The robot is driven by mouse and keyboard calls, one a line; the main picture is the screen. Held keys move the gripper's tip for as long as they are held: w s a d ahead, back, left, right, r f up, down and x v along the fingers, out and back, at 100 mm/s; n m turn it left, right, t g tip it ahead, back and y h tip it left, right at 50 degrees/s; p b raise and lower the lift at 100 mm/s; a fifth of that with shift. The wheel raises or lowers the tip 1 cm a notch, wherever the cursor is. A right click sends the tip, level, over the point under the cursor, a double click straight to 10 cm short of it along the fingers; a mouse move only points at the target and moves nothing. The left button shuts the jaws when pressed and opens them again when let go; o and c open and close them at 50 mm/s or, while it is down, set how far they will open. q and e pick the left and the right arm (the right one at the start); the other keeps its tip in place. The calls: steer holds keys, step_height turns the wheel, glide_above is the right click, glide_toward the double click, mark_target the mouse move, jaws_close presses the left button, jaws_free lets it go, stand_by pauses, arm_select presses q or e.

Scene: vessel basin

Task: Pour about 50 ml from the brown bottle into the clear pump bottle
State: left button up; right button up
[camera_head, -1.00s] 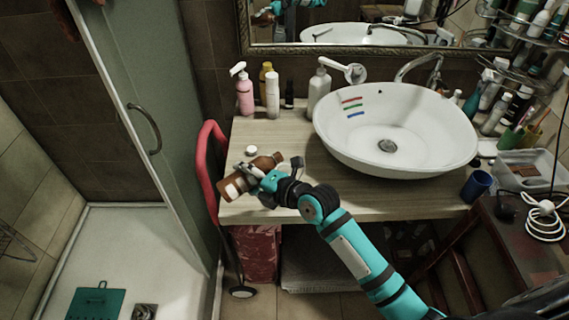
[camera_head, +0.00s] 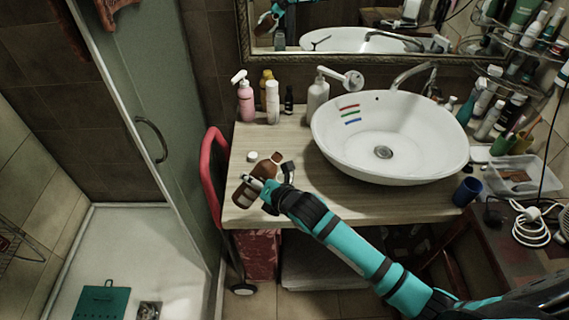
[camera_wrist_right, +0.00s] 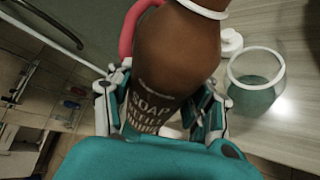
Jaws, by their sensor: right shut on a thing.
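My right gripper (camera_head: 262,187) is shut on the brown bottle (camera_head: 256,170), which is tilted with its neck toward the upper right, above the counter's left part. In the right wrist view the gripper's fingers (camera_wrist_right: 165,105) clasp the brown bottle (camera_wrist_right: 178,50) on both sides, around its "SOAP" label. A white ring shows near its neck. A clear, open-topped vessel (camera_wrist_right: 282,86) with a teal tint inside stands right of it there; I cannot tell whether it is the clear pump bottle. I cannot make it out in the head view. My left gripper is not in view.
A white cap (camera_head: 252,156) lies on the wooden counter (camera_head: 330,196). A pink pump bottle (camera_head: 246,102), a white bottle (camera_head: 272,102) and a whitish pump bottle (camera_head: 317,97) stand at the back. The white basin (camera_head: 340,160) fills the right side. A blue cup (camera_head: 467,191) stands farther right.

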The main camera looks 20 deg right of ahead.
mark_target(257, 190)
steer(key=shift+w+d+r+n+h+p, duration=0.1)
steer(key=shift+d+r+n+h+p, duration=0.15)
steer(key=shift+r+p, duration=0.3)
steer(key=shift+r+n+h+p, duration=0.15)
steer(key=shift+r+n+p, duration=0.2)
steer(key=shift+r+p, duration=0.15)
steer(key=shift+a+n+h+p, duration=0.15)
steer(key=shift+n+h+p, duration=0.45)
steer(key=shift+p, duration=0.15)
steer(key=shift+n+t+h, duration=0.4)
steer(key=shift+n, duration=0.1)
step_height(257, 190, down, 6)
steer(key=b, duration=0.3)
steer(key=shift+r+b, duration=0.25)
steer(key=shift+b, duration=0.15)
steer(key=shift+a+r+n+h+p, duration=0.1)
steer(key=shift+r+n+h+p, duration=0.2)
steer(key=shift+r+n+p, duration=0.25)
steer(key=shift+f, duration=0.2)
steer(key=shift+r+n+t+h+p, duration=0.3)
steer(key=shift+r+n+h+p, duration=0.15)
steer(key=shift+p, duration=0.25)
steer(key=shift+r+h+p, duration=0.15)
steer(key=shift+h+p, duration=0.1)
steer(key=shift+p, duration=0.05)
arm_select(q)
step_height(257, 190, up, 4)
arm_select(e)
steer(key=shift+n, duration=0.3)
